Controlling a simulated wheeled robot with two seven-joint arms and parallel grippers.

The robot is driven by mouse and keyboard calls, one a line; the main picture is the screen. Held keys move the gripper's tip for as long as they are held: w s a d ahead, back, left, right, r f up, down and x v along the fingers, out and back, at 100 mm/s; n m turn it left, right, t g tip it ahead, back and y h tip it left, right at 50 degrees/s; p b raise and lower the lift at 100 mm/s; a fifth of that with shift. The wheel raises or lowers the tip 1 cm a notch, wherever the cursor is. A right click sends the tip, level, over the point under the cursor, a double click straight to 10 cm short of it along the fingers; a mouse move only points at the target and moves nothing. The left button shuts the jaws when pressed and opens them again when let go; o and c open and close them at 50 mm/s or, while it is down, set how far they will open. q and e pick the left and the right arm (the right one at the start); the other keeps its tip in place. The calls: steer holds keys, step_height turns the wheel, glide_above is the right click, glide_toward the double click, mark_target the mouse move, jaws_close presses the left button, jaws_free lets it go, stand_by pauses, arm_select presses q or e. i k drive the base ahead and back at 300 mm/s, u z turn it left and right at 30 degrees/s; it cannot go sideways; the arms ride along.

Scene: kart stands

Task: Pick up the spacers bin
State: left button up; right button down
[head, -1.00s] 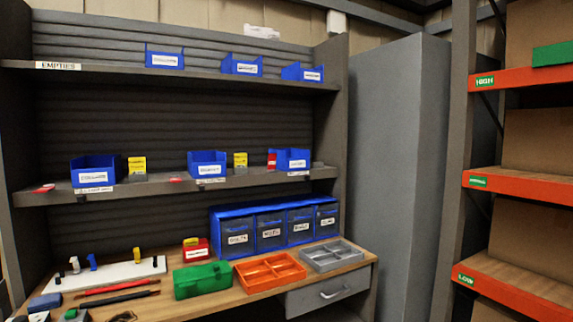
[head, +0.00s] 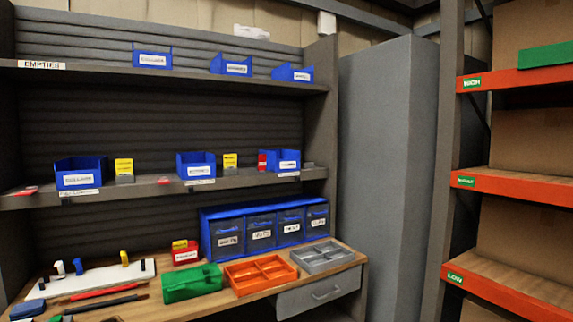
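Three blue labelled bins stand on the middle shelf: a left bin (head: 80,172), a centre bin (head: 196,166) and a right bin (head: 280,161). Three more blue bins sit on the top shelf, at the left (head: 152,57), centre (head: 231,65) and right (head: 293,73). The bin labels are too small to read surely, so I cannot tell which is the spacers bin. Neither of my grippers is in view.
The workbench below holds a green case (head: 192,283), an orange tray (head: 261,274), a grey tray (head: 323,257) and a blue drawer unit (head: 264,233). A grey cabinet (head: 377,180) stands right of the bench. An orange-edged rack (head: 510,186) is at far right.

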mark_target(278, 160)
steer(key=z, duration=0.7)
steer(key=i, duration=0.85)
steer(key=z, duration=0.9)
steer(key=i, duration=1.25)
steer(key=u, duration=0.35)
steer(key=i, duration=0.9)
steer(key=u, duration=1.25)
steer(key=i, duration=0.55)
steer(key=u, duration=0.55)
